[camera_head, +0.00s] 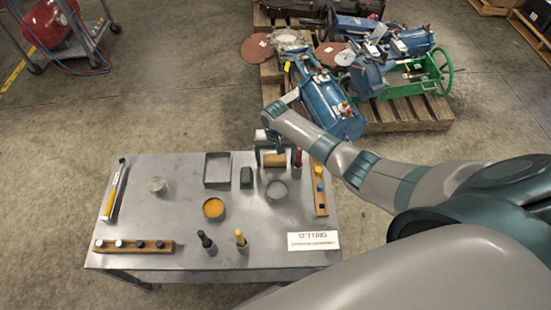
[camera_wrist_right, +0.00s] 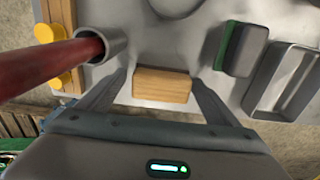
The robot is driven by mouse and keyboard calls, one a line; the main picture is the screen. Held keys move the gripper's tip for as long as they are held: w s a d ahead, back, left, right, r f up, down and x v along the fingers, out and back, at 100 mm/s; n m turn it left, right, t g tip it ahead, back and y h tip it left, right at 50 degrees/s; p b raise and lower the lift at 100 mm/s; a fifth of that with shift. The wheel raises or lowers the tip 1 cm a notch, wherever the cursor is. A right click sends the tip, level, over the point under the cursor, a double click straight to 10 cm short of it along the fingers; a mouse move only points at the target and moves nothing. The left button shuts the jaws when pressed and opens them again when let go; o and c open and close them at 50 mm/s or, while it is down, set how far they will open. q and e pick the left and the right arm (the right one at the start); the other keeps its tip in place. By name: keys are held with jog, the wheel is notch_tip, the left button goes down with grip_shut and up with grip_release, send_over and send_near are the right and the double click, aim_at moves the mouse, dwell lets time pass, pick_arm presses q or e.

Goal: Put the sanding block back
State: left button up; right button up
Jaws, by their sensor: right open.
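A tan wooden block (camera_head: 274,160), which looks like the sanding block, lies at the back edge of the grey table (camera_head: 150,225). My right gripper (camera_head: 271,150) is over it, pointing down. In the right wrist view the block (camera_wrist_right: 162,85) lies between the two open fingers of the gripper (camera_wrist_right: 159,80), with a gap visible on either side. A dark block with a green layer (camera_head: 246,177) stands left of it, apart. My left gripper is not in view.
A grey open tray (camera_head: 217,169), a grey round cup (camera_head: 277,190) and a red-handled tool (camera_head: 297,158) stand close by. A wooden rack (camera_head: 320,190) lies at the right edge. A loaded pallet (camera_head: 405,117) is behind.

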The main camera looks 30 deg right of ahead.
aim_at(275, 158)
jog(key=shift+r, duration=0.5)
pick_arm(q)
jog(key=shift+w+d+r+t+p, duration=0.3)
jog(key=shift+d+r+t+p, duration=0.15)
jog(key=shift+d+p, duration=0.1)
pick_arm(e)
notch_tip(275, 158, up, 11)
jog(key=shift+r, duration=0.2)
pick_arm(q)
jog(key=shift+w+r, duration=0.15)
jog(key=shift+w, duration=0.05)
